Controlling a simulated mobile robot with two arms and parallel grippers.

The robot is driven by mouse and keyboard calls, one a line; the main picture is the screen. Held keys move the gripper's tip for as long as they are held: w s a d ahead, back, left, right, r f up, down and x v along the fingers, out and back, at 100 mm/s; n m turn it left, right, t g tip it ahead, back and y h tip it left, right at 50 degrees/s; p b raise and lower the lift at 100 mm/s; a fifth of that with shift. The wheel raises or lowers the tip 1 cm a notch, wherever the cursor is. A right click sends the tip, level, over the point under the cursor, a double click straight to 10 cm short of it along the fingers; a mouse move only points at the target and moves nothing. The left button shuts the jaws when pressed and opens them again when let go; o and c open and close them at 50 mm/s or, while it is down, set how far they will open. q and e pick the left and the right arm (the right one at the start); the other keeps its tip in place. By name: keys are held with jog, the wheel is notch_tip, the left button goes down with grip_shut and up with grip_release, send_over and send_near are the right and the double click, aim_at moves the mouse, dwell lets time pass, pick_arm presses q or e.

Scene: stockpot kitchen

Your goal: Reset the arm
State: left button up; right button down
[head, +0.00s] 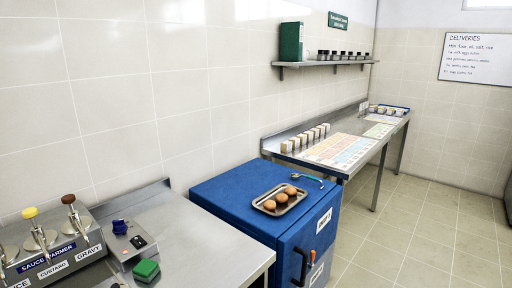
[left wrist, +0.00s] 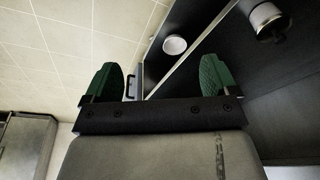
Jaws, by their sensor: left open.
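My left gripper (left wrist: 158,82) shows in the left wrist view with its two green fingers wide apart. Nothing is between the fingers. Behind them are a pale tiled wall and a dark panel with round white fittings (left wrist: 174,45). Neither of my arms shows in the head view. My right gripper is in no view.
A sauce warmer (head: 50,262) stands on the steel counter (head: 205,240) at the lower left. A blue cabinet (head: 225,196) bears a tray (head: 263,201) with several brown eggs. A long steel table with cards and a wall shelf (head: 325,63) lie beyond. The tiled floor (head: 420,235) at right is clear.

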pick_arm(q)
jog(key=s+a+f+g, duration=0.1)
jog(key=s+f, duration=0.3)
jog(key=f, duration=0.5)
jog(key=s+f, duration=0.3)
jog(key=f, duration=0.6)
jog(key=s+a+f, duration=0.2)
jog(key=s+f, duration=0.6)
jog(key=s, duration=0.3)
jog(key=shift+s+a+g, duration=0.15)
jog(key=shift+s+g, duration=0.15)
jog(key=shift+g, duration=0.1)
